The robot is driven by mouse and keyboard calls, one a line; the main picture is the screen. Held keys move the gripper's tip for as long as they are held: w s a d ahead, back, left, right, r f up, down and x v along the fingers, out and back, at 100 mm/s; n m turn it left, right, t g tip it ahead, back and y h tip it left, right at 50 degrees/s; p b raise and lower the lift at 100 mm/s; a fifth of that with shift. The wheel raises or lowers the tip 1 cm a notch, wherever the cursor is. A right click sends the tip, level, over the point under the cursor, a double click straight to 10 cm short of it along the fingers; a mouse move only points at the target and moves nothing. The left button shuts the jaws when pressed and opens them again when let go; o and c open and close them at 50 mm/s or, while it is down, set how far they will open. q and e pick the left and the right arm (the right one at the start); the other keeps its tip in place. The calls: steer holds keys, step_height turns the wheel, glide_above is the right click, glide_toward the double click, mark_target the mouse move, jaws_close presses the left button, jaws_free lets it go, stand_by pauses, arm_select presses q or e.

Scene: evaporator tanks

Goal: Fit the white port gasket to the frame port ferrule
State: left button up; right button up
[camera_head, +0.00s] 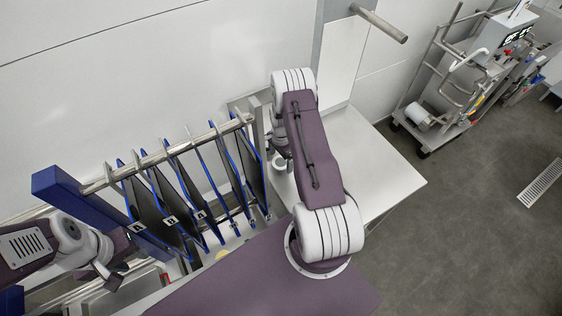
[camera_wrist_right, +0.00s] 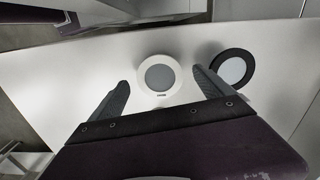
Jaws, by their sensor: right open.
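The white port gasket (camera_wrist_right: 142,75) is a flat white ring with a grey centre, lying on a pale surface in the right wrist view. My right gripper (camera_wrist_right: 162,79) is open, its two dark fingers on either side of the ring; whether they touch it I cannot tell. In the head view my right arm covers most of that gripper. My left gripper (camera_head: 112,266) is at the lower left, near the blue-edged plates; its jaw opening is unclear. I cannot make out the frame port ferrule in either view.
A black ring (camera_wrist_right: 217,80) lies just right of the white one. A rack of several blue-edged dark plates (camera_head: 190,195) stands left of the pale table (camera_head: 385,170).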

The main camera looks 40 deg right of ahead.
mark_target(281, 162)
steer(key=shift+a, duration=0.15)
steer(key=shift+f+b, duration=0.25)
steer(key=shift+b, duration=0.1)
steer(key=shift+c, duration=0.3)
steer(key=c, duration=1.3)
steer(key=shift+r+p, duration=0.45)
steer(key=shift+p, duration=0.1)
steer(key=shift+c, duration=0.2)
step_height(281, 162, up, 4)
steer(key=shift+w+f+b, duration=0.1)
steer(key=shift+f+b, duration=0.15)
steer(key=shift+b, duration=1)
steer(key=s+d+r+b, duration=0.1)
steer(key=s+d+r, duration=0.1)
steer(key=s, duration=0.3)
steer(key=s+d+r+b, duration=0.1)
steer(key=s+d+r, duration=0.1)
steer(key=s+r, duration=0.3)
steer(key=shift+s+d+b, duration=0.3)
steer(key=shift+s+b, duration=0.05)
steer(key=shift+s, duration=0.15)
